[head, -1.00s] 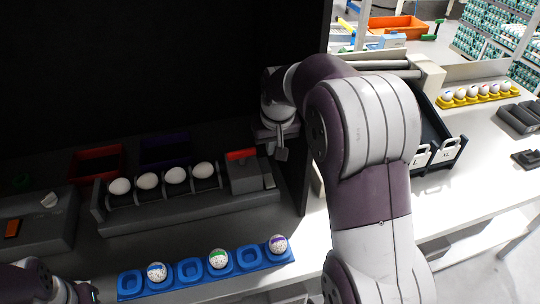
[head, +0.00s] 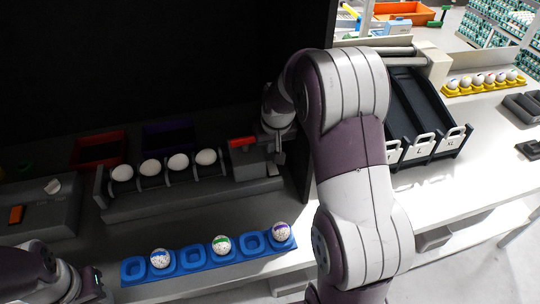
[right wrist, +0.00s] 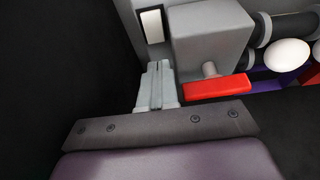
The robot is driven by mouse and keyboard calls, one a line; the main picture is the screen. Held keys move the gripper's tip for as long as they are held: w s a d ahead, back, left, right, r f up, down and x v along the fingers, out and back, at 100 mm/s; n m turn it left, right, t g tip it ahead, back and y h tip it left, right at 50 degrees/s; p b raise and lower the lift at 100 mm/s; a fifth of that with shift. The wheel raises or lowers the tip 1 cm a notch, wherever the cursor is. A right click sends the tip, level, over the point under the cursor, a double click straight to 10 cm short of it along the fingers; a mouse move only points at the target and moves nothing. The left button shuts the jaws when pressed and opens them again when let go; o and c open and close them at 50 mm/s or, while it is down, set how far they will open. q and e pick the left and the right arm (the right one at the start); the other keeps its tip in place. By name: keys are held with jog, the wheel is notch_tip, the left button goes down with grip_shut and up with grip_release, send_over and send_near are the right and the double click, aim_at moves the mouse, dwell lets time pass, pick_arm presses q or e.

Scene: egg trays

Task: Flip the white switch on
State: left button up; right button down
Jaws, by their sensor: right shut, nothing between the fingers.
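The white switch (right wrist: 152,26) is a pale upright rectangle set in a dark frame on the grey box, upper middle in the right wrist view. My right gripper (right wrist: 158,68) is shut and empty, its fingertips just below the switch and left of the red lever, with a small gap to the switch. In the head view my right gripper (head: 278,157) is at the right end of the egg roller machine, partly hidden by its own wrist; the switch is hard to make out there. Of my left arm only the forearm shows at bottom left; its fingers are out of the frame.
The red lever (right wrist: 217,86) projects close beside the fingers. White eggs (head: 178,162) lie on the rollers. A blue tray (head: 192,256) with speckled eggs stands in front. A control box with an orange switch (head: 16,214) is at left. A dark wall edge is right of the gripper.

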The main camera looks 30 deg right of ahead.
aim_at(269, 161)
jog(key=x, duration=0.6)
jog(key=shift+s+f, duration=0.3)
jog(key=shift+f, duration=0.05)
